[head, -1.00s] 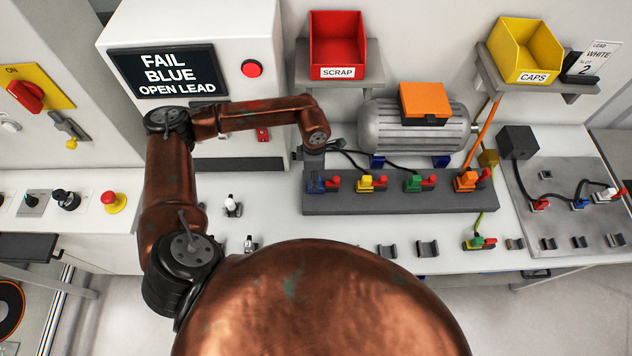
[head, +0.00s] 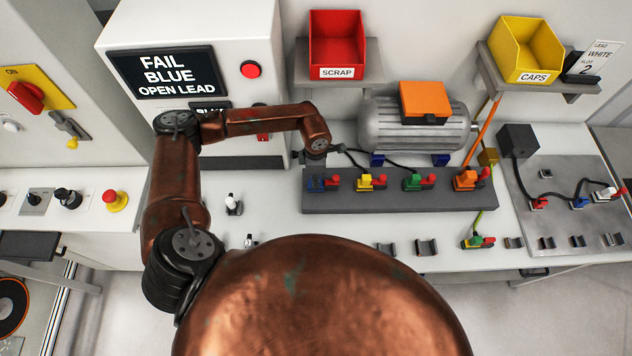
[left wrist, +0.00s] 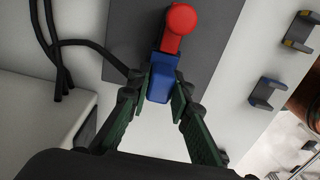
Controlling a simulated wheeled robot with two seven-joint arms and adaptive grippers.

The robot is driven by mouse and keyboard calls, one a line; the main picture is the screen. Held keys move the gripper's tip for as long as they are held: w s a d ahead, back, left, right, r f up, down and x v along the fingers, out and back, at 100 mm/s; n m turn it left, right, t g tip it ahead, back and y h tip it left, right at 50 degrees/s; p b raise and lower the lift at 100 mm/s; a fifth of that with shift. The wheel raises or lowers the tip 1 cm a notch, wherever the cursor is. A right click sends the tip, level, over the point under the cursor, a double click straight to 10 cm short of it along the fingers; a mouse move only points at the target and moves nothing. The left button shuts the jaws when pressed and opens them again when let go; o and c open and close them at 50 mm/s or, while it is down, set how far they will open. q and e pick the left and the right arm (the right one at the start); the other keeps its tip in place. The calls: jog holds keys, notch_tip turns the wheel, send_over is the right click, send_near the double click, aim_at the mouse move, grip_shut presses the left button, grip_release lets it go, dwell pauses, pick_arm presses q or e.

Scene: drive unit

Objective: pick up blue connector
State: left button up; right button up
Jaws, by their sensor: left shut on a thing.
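The blue connector (head: 316,185) sits at the left end of the grey connector block (head: 400,202), with a red piece joined to it. In the left wrist view, the blue connector (left wrist: 159,88) lies between the two fingers of my left gripper (left wrist: 162,92), which is shut on it. The red piece (left wrist: 181,19) sticks out beyond the fingertips. In the head view, my left gripper (head: 317,158) is just above and behind the block's left end, partly hidden by its own wrist. My right gripper is not in view.
Yellow (head: 364,182), green (head: 412,182) and orange (head: 466,180) connectors stand along the block. Behind it are a grey motor (head: 375,125) and black cables. The red scrap bin (head: 337,45) is on a shelf above. The white table in front holds several small clips.

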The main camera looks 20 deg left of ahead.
pick_arm(q)
grip_shut()
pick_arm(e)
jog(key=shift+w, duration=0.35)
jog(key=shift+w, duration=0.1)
pick_arm(q)
jog(key=shift+w+r+b, duration=0.1)
jog(key=shift+r+b, duration=0.3)
jog(key=shift+r, duration=0.1)
notch_tip(320, 180, up, 2)
jog(key=shift+d+r+b, duration=0.1)
jog(key=shift+b, duration=0.5)
jog(key=s+d+r+b, duration=0.3)
jog(key=s+d+r, duration=0.4)
jog(key=s, duration=0.5)
notch_tip(320, 180, up, 3)
jog(key=shift+f+b, duration=0.1)
jog(key=shift+b, duration=0.3)
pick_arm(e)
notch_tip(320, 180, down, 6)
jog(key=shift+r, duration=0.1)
